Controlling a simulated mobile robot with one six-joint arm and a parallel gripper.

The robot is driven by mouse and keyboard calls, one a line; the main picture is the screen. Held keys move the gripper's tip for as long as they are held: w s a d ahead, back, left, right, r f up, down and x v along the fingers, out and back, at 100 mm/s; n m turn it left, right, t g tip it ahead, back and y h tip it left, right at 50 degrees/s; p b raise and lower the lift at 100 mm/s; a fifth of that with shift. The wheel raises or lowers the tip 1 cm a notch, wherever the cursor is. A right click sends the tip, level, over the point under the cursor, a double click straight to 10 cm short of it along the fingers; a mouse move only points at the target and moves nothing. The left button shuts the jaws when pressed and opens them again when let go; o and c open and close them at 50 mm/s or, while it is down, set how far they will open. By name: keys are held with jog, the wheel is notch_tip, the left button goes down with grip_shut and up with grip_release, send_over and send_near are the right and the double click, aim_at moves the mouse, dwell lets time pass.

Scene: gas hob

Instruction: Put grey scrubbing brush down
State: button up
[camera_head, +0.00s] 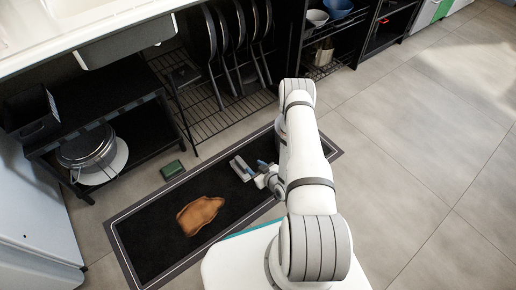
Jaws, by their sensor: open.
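A grey, block-shaped thing that looks like the scrubbing brush (240,168) is over the dark mat (150,262), right of the green block. My gripper (262,171) is open, just to the right of the brush and very close to it. I cannot tell whether they touch. My arm hides part of the gripper and of the mat's right side. The brush appears to rest on the mat, but its underside is not clear.
A brown, irregular flat piece (200,214) lies on the mat. A green block (172,170) lies on the floor by the mat's far edge. A black shelf (140,135) holds a lidded pot (88,148). A wire rack (205,120) holds pans. Floor at right is clear.

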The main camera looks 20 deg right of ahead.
jog(key=w+d+r+g+h, duration=0.1)
jog(key=w+d+r+g, duration=0.1)
jog(key=w+r, duration=0.35)
jog(key=w+d+r+g+h, duration=0.1)
jog(key=w+r, duration=0.2)
jog(key=r, duration=0.6)
notch_tip(320, 180, up, 14)
jog(key=s+m+g+h, duration=0.1)
jog(key=s+g+h, duration=0.1)
jog(key=s+g, duration=0.1)
jog(key=s+a+r+m+g, duration=0.1)
jog(key=s+a+r, duration=0.3)
jog(key=s+r, duration=0.6)
jog(key=s+a+r+m+g, duration=0.2)
jog(key=s+a+r+g, duration=0.1)
jog(key=s+r, duration=0.8)
jog(key=s+g, duration=0.1)
jog(key=s, duration=0.3)
jog(key=shift+s+a+r, duration=0.2)
jog(key=shift+s+a, duration=0.2)
